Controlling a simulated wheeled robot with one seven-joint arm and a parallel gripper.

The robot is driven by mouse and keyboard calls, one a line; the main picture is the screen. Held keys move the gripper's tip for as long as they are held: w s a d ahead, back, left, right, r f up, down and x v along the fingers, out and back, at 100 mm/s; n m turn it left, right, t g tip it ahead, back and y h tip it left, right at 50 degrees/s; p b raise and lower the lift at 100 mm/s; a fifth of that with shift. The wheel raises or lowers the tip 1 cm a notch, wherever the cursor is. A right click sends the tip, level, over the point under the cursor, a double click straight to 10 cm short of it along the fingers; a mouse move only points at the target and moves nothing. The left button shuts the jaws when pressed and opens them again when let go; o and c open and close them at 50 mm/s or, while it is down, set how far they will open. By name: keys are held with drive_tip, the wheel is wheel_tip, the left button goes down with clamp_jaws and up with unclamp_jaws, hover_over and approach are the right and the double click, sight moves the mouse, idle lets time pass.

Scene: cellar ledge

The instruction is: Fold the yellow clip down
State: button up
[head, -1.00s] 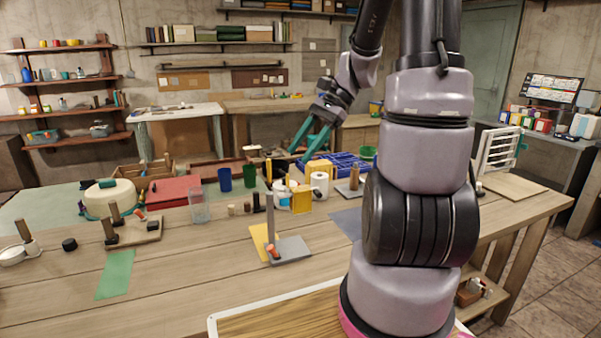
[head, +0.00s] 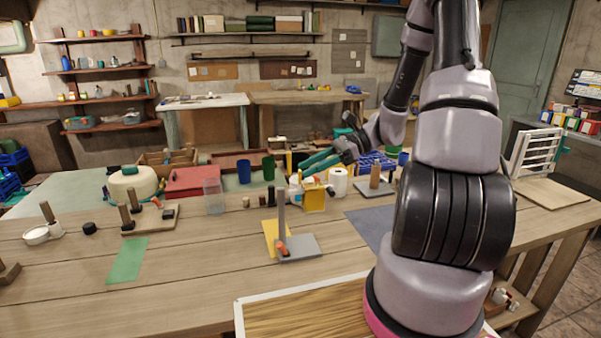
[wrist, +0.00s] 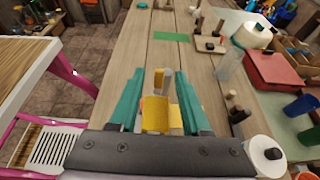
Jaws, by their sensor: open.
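An upright yellow piece (head: 314,197), which looks like the yellow clip, stands on the workbench beside a white roll (head: 338,182). In the wrist view a yellow panel (wrist: 155,114) shows between the teal fingers, low in the gap. Whether anything touches it, I cannot tell. My gripper (head: 308,164) is open and hangs just above and beside the yellow piece in the head view. In the wrist view my gripper (wrist: 172,76) has its fingers apart. The lower part of the yellow panel is hidden behind the gripper body.
A grey post on a grey base (head: 300,247) stands in front, with an orange part and a yellow sheet (head: 271,237) beside it. Blue and green cups, a clear container (head: 213,196) and a red box (head: 195,181) lie to the left.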

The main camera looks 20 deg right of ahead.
sight(301, 171)
drive_tip(key=shift+x, duration=1.6)
drive_tip(key=shift+c, duration=0.3)
clamp_jaws()
drive_tip(key=shift+d+f+y, duration=0.15)
drive_tip(key=shift+d+y, duration=0.15)
drive_tip(key=shift+y, duration=0.8)
drive_tip(key=shift+d+f+y, duration=0.1)
drive_tip(key=shift+d+y, duration=0.2)
drive_tip(key=shift+y, duration=0.8)
drive_tip(key=shift+o, duration=0.3)
unclamp_jaws()
drive_tip(key=shift+d, duration=0.1)
